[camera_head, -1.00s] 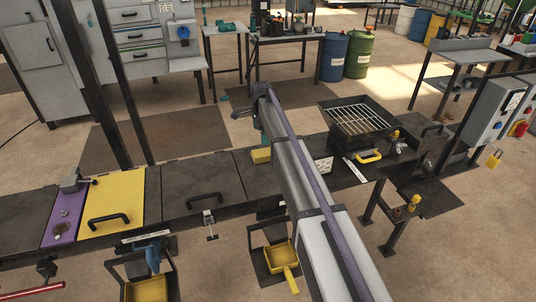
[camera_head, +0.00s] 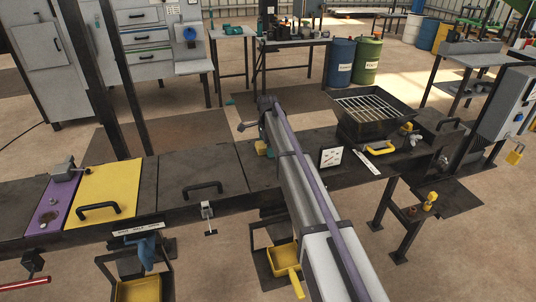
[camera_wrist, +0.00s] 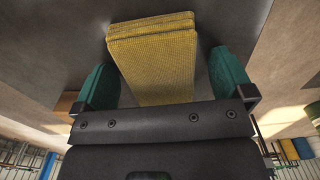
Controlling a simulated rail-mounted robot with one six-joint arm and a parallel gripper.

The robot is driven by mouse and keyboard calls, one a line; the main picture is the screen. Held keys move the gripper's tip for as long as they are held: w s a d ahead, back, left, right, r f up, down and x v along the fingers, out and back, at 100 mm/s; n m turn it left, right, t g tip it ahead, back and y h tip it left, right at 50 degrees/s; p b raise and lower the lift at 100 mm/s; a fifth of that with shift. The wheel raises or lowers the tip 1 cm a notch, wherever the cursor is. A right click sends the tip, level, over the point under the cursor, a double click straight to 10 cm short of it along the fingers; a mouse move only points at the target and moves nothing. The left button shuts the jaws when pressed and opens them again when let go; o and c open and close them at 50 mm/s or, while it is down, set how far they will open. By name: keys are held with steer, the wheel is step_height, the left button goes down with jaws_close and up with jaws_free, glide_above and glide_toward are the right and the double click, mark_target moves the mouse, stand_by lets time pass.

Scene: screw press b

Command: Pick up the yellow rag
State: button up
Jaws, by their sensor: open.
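The yellow rag (camera_wrist: 152,60) is a folded, layered, woven-looking pad on the dark bench top. In the wrist view it lies between the two teal fingers of my gripper (camera_wrist: 162,66), one on each side. The fingers are open, with a visible gap between each finger and the rag's sides. The near end of the rag is hidden behind the dark gripper body. In the head view my arm and gripper cover most of the rag, and only a little teal and yellow shows beside the arm.
The dark bench (camera_head: 205,172) runs left to right. A yellow panel with a black handle (camera_head: 108,195) is at left. A grated black hopper (camera_head: 372,118) and a small white sign (camera_head: 331,157) stand right of my arm. A yellow pan (camera_head: 283,257) sits below.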

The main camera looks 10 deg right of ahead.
steer(key=shift+r, duration=0.15)
steer(key=c, duration=1)
step_height(320, 180, up, 10)
steer(key=p, duration=1)
steer(key=o, duration=0.4)
steer(key=c, duration=0.5)
